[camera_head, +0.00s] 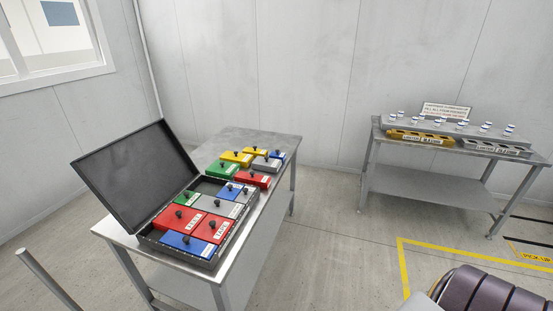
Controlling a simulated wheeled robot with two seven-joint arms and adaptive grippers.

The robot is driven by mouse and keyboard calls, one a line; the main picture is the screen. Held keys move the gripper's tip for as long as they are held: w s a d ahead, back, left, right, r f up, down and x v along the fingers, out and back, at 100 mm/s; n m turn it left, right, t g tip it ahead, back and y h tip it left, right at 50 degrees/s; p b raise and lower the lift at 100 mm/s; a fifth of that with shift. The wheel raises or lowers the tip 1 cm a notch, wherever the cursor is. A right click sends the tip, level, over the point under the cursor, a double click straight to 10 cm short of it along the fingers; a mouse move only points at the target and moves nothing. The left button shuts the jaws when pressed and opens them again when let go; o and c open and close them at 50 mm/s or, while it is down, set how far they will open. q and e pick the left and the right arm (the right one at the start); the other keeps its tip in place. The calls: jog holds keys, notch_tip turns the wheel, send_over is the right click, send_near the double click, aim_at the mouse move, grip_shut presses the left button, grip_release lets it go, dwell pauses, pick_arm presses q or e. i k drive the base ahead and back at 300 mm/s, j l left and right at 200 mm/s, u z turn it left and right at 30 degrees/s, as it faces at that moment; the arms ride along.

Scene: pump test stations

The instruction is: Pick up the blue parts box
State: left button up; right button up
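Blue parts boxes with black knobs show in several places. One blue box (186,244) lies in the near corner of an open black case (149,238) on the near metal table. Another blue box (233,191) lies toward the far right of the same case, next to a grey box. A third blue box (277,155) stands outside the case, at the table's far right corner beside a grey box (264,164). I cannot tell which blue box the task means.
Red, green and grey boxes share the case, whose lid (133,172) stands open on the left. Yellow (236,158), green and red boxes stand behind it. A second table (420,185) at right bears racks and a sign (446,111). The floor (340,240) between is clear.

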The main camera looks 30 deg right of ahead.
aim_at(275, 154)
jog(key=i+l+z, duration=0.35)
jog(key=l, duration=0.4)
jog(key=i+l+z, duration=0.35)
jog(key=i+l, duration=0.2)
jog(key=i+l+z, duration=0.35)
jog(key=i+l, duration=0.2)
